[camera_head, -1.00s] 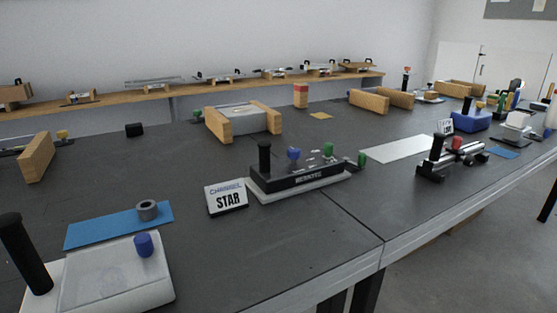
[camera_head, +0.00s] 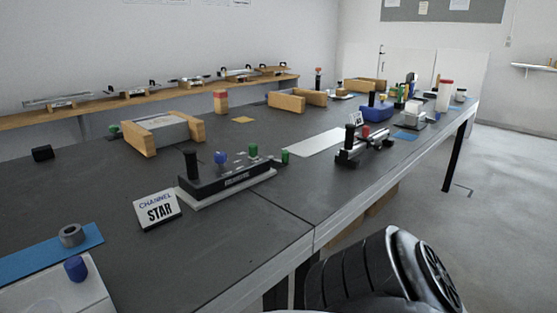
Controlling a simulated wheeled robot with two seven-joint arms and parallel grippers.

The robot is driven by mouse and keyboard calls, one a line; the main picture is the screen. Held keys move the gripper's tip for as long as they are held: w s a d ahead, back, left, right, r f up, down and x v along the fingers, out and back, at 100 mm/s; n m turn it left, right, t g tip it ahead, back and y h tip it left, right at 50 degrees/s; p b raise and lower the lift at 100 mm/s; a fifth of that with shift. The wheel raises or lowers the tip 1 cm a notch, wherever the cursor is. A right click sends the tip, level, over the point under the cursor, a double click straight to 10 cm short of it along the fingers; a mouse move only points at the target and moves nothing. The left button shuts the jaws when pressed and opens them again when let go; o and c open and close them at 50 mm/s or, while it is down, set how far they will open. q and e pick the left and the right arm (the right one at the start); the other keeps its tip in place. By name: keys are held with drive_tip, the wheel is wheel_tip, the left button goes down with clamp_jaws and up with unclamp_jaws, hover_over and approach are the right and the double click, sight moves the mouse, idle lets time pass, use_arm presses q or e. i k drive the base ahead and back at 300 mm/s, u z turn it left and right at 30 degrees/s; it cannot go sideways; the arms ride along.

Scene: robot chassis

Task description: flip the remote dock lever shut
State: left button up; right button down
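A long black device (camera_head: 228,184) with a white label too small to read here stands on a light base near the table's front edge. I take it for the remote dock, but cannot confirm that. A black handle (camera_head: 191,165) stands upright at its left end. I cannot tell which part is the lever. A white sign (camera_head: 158,209) reading "CHANNEL STAR" stands just left of it. Neither of my grippers is in view.
A black ribbed and white part, likely my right arm, fills the bottom right, in front of the table edge. A second device (camera_head: 362,146) with a red knob stands farther right. A grey ring (camera_head: 71,235) lies on a blue mat (camera_head: 30,262) at left.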

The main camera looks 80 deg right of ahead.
sight(284, 154)
drive_tip(key=k, duration=0.55)
drive_tip(key=z, duration=1.15)
